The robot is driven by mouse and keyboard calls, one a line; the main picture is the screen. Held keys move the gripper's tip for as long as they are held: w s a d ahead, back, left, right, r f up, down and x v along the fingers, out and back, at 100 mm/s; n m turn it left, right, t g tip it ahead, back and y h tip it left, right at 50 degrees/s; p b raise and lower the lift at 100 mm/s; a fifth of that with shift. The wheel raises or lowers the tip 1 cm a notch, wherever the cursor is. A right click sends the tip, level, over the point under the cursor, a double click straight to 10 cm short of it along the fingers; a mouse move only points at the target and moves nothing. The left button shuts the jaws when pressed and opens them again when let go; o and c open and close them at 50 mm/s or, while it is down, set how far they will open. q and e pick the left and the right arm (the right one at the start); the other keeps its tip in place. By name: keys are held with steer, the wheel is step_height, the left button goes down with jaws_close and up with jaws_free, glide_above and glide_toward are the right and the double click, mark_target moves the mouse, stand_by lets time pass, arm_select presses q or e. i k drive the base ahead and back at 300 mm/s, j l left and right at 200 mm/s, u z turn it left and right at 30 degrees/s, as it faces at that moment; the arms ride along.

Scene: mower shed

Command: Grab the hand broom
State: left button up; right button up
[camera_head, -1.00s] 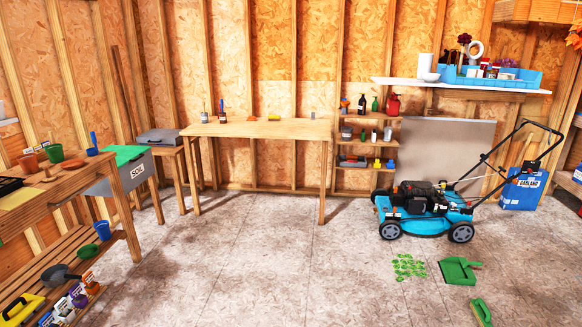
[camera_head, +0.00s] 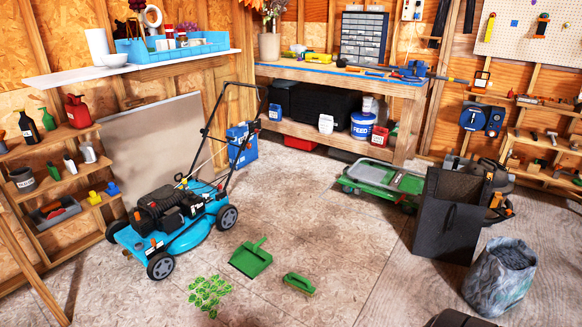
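The hand broom (camera_head: 299,284) lies on the floor at the lower middle of the head view. It has a green back and a paler strip of bristles along its edge. A green dustpan (camera_head: 250,260) lies just to its left and a little farther back, apart from it. A patch of green leaves (camera_head: 208,293) is scattered on the floor left of the broom. Neither of my grippers is in view.
A blue lawn mower (camera_head: 172,222) stands behind and left of the dustpan. A workbench (camera_head: 345,82) lines the back.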

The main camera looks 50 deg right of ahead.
mark_target(299, 283)
steer(key=i+l+z, duration=0.2)
steer(key=i+z, duration=0.15)
steer(key=i+l+z, duration=0.1)
steer(key=i+z, duration=0.25)
steer(key=i, duration=0.25)
steer(key=i+z, duration=0.35)
steer(key=i, duration=0.15)
